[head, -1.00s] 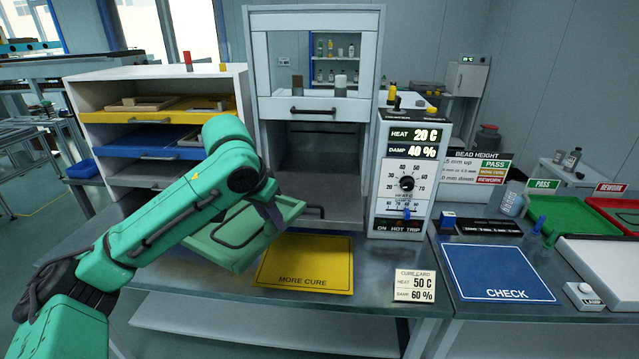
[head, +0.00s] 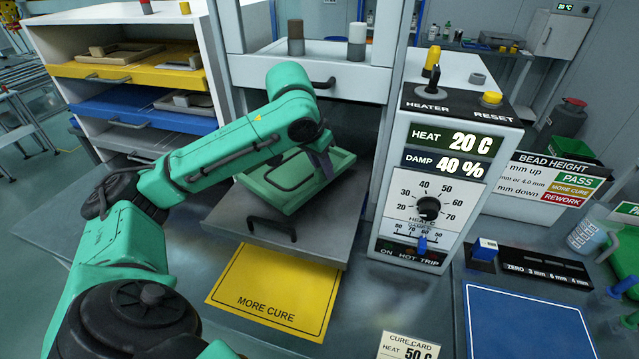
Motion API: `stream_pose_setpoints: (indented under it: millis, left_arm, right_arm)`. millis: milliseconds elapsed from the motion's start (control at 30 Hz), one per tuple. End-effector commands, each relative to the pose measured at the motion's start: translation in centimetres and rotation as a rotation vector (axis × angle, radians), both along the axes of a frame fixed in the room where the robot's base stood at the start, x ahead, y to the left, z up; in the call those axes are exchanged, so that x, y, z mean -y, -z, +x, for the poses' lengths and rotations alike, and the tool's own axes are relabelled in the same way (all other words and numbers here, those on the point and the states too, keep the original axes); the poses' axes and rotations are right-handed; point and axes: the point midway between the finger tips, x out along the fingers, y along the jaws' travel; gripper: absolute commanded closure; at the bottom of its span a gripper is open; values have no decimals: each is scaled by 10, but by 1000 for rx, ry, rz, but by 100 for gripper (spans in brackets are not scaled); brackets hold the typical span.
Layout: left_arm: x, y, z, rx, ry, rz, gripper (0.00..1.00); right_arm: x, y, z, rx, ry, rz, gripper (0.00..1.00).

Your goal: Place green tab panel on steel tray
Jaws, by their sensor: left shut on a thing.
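The green tab panel (head: 335,166) is a shallow green frame with a dark rounded outline inside. My left gripper (head: 321,160) is shut on its far right part; the arm hides some of the panel. The panel is over the steel tray (head: 225,212), a flat grey plate with a dark handle that juts from the cabinet's lower chamber. The panel looks roughly level and very close to the tray; I cannot tell whether it touches. My right gripper is not in view.
A heater control box (head: 445,170) stands close to the right of the tray. A yellow MORE CURE mat (head: 270,290) lies in front, and a blue mat (head: 525,325) lies at right. A shelf rack (head: 210,60) stands at left. The chamber walls flank the tray.

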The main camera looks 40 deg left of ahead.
Motion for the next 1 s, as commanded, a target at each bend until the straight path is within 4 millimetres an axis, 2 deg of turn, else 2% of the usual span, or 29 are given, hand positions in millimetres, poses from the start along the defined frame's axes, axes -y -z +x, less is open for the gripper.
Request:
stream_pose_setpoints:
  millis: [33, 133, 300, 400, 500, 533, 567, 600, 867, 1000]
  left_arm:
    - [-1, 9, -1, 0, -1, 4, 100]
    - [-1, 27, 0, -1, 0, 3, 100]
    - [-1, 56, -1, -1, 0, 2, 100]
    - [0, 58, 0, 2, 1, 0, 100]
    - [0, 58, 0, 1, 1, 0, 100]
    - [0, 59, -1, -2, 0, -1, 68]
    - [0, 59, 0, -2, 0, -1, 56]
    - [0, 58, 0, -1, 0, -1, 49]
    - [0, 57, 0, 1, 0, 0, 49]
    - [-1, 47, -3, 4, 0, 0, 49]
  right_arm:
    - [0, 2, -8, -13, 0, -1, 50]
    - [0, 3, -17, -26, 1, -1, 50]
    - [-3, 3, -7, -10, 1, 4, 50]
    - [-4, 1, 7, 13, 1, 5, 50]
    - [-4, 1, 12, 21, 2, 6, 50]
    - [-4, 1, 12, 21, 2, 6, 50]
    - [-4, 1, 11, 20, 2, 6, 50]
    - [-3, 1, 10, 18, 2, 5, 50]
    - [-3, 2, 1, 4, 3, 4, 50]
    - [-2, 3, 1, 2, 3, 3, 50]
